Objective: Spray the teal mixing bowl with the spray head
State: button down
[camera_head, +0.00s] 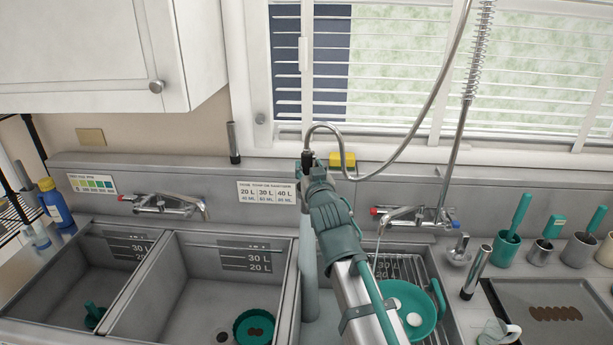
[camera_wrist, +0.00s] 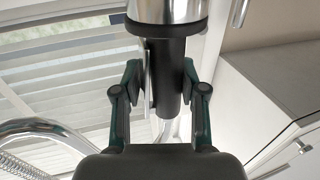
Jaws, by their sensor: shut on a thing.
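My gripper (camera_wrist: 160,92) is shut on the black spray head (camera_wrist: 168,75). In the head view my gripper (camera_head: 314,168) holds the spray head (camera_head: 307,156) high above the sinks, near the wall, with the hose looping up from it. A teal bowl (camera_head: 241,329) with dark brown patches sits in the middle basin, below and left of my gripper. Another teal round vessel (camera_head: 405,293) with white round pieces and a handle-like part lies in the right basin, partly behind my arm. I cannot tell whether spray is coming out.
A pale vertical column (camera_head: 308,265) stands below my gripper. Faucets (camera_head: 165,204) and (camera_head: 408,214) project from the back wall. The left basin (camera_head: 62,285) holds a small teal item. Teal-handled tools in cups (camera_head: 507,248) stand at right, beside a tray (camera_head: 515,292).

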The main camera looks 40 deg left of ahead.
aim_at(310, 158)
jog(key=shift+r, duration=0.15)
jog(key=shift+r+p, duration=0.5)
jog(key=shift+r, duration=0.9)
jog(key=shift+r, duration=0.15)
jog(key=shift+r+p, duration=1.1)
jog(key=shift+r, duration=1.75)
